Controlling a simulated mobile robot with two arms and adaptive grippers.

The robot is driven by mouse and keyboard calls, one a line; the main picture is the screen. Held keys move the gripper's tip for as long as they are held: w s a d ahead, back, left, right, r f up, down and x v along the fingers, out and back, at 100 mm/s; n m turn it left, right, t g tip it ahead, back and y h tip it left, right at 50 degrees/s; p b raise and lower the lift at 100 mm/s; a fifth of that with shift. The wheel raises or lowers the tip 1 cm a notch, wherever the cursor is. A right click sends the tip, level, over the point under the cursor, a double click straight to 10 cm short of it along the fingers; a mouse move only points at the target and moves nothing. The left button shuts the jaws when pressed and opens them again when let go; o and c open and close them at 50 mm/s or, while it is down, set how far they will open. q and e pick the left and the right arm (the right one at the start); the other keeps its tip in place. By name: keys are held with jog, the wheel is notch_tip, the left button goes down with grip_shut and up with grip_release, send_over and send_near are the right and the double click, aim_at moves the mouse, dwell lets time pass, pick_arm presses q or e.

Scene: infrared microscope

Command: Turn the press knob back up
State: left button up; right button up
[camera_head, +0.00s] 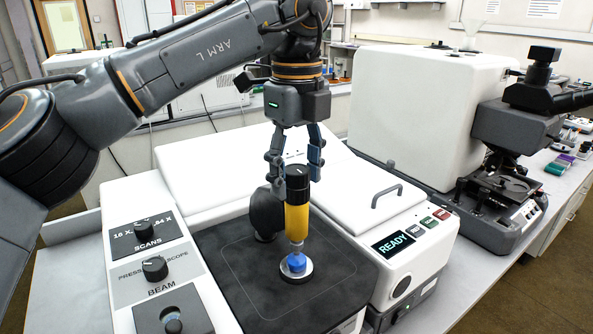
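The press knob (297,178) is a black cap with a white mark, on top of a yellow upright column (297,218). The column ends in a thin metal tip above a blue piece (296,263) in a round metal holder on the dark plate. My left gripper (296,174) comes down from above, with one finger on each side of the knob. The gap between the fingers matches the knob's width, so it looks shut on the knob. Contact at the fingertips is partly hidden. My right gripper is not in view.
A control panel with SCANS (144,233) and BEAM (155,268) knobs lies at left. A box with a READY screen (393,244) and small buttons is at right. A black rounded part (266,212) stands close behind the column. A microscope (510,150) stands farther right.

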aim_at(297, 168)
pick_arm(q)
jog(key=shift+r, duration=0.15)
notch_tip(297, 168, up, 9)
jog(key=shift+r, duration=1.4)
jog(key=shift+f, duration=0.1)
